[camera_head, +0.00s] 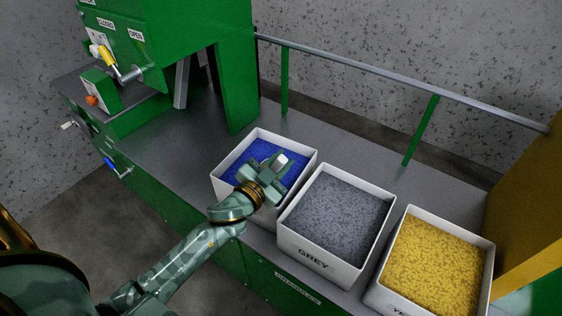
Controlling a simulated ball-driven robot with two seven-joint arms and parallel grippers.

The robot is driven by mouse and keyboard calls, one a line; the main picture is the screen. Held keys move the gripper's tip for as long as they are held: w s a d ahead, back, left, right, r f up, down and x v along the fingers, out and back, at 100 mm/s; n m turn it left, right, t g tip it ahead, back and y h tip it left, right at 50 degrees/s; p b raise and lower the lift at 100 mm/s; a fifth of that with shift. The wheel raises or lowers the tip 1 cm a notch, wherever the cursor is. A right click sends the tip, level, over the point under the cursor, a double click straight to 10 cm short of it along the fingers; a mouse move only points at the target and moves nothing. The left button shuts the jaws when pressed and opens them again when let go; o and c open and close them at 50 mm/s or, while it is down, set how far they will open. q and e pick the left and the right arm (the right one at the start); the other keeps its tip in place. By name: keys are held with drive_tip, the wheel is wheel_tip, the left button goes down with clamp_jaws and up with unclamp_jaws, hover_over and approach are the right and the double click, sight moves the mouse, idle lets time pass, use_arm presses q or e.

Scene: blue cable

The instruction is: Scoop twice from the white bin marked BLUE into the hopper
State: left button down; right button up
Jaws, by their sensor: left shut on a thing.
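The white bin (223,187) with blue granules (236,166) stands at the left of a row of bins on the grey deck. Its front label is hidden behind my arm. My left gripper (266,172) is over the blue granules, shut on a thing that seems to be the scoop. Only a small pale part (281,159) of that thing shows at the fingers; the rest is hidden or in the granules. Whether it carries granules I cannot tell. The tall green machine (185,40) stands at upper left; no hopper opening can be made out. My right gripper is not in view.
A white bin marked GREY (318,256) and a white bin of yellow granules (388,296) stand to the right. A railing (350,75) runs behind. A yellow lever (109,58) sits by OPEN and CLOSED labels. The deck (165,145) left of the bins is clear.

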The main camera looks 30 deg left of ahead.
use_arm(q)
drive_tip(key=shift+n, duration=0.6)
drive_tip(key=r+p, duration=0.1)
drive_tip(key=a+r+p, duration=0.1)
drive_tip(key=r+p, duration=0.2)
drive_tip(key=shift+a, duration=0.35)
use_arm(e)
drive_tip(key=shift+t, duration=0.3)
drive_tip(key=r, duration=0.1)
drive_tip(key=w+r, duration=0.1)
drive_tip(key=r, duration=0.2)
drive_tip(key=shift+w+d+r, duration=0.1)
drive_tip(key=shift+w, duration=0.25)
use_arm(q)
drive_tip(key=a+r+n+p, duration=0.2)
drive_tip(key=a+r+p, duration=0.1)
drive_tip(key=r+p, duration=0.3)
drive_tip(key=a+r+n+p, duration=0.2)
drive_tip(key=a+r+p, duration=0.1)
drive_tip(key=r+p, duration=0.4)
drive_tip(key=shift+w+r+p, duration=0.3)
drive_tip(key=shift+w+r, duration=0.05)
drive_tip(key=shift+r, duration=0.6)
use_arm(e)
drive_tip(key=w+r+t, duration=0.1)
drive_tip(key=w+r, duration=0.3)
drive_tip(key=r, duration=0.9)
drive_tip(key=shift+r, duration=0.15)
